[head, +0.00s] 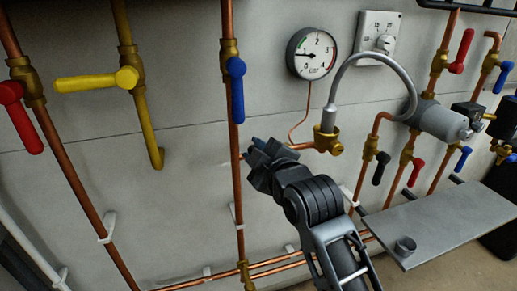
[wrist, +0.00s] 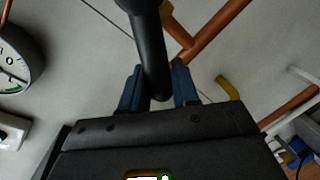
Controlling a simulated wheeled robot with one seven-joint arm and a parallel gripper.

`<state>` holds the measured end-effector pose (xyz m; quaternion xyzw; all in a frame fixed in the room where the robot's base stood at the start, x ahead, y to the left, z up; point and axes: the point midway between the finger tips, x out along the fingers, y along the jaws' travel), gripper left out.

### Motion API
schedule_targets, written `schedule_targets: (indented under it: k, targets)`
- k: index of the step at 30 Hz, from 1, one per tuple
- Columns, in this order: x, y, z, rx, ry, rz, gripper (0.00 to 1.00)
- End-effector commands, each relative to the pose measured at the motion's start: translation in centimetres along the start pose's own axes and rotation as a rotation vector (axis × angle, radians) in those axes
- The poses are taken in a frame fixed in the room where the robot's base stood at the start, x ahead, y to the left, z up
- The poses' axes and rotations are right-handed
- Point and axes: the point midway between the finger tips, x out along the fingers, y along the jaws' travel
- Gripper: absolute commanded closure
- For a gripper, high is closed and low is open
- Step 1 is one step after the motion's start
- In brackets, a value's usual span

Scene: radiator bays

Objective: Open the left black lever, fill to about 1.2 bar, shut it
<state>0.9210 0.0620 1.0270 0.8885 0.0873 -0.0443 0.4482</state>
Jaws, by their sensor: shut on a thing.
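In the wrist view a black lever (wrist: 151,45) comes down from the top edge and passes between the two blue fingertips of my gripper (wrist: 158,80). My gripper is shut on it. In the head view my gripper (head: 257,148) is in front of the wall, left of a brass valve (head: 328,140) with a grey hose; the held lever is hidden there. The round gauge (head: 312,53) is above, its needle pointing left, seemingly between 0 and 1; the exact value is too small to read. Part of the gauge (wrist: 14,58) shows in the wrist view.
Another black lever (head: 381,168) hangs to the right, beside red and blue levers. A yellow lever (head: 97,81), a red lever (head: 20,116) and a blue lever (head: 236,90) are on pipes at the left. A grey shelf (head: 440,222) juts out at lower right.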

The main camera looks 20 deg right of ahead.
Motion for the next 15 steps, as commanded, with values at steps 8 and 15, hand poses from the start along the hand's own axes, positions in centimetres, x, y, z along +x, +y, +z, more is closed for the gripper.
schedule_targets:
  k: [8,15]
  targets:
    - [0.03,-0.16,-0.08,-0.009,0.0,-0.001,1.0]
    - [0.02,-0.16,-0.08,-0.008,0.0,-0.001,0.64]
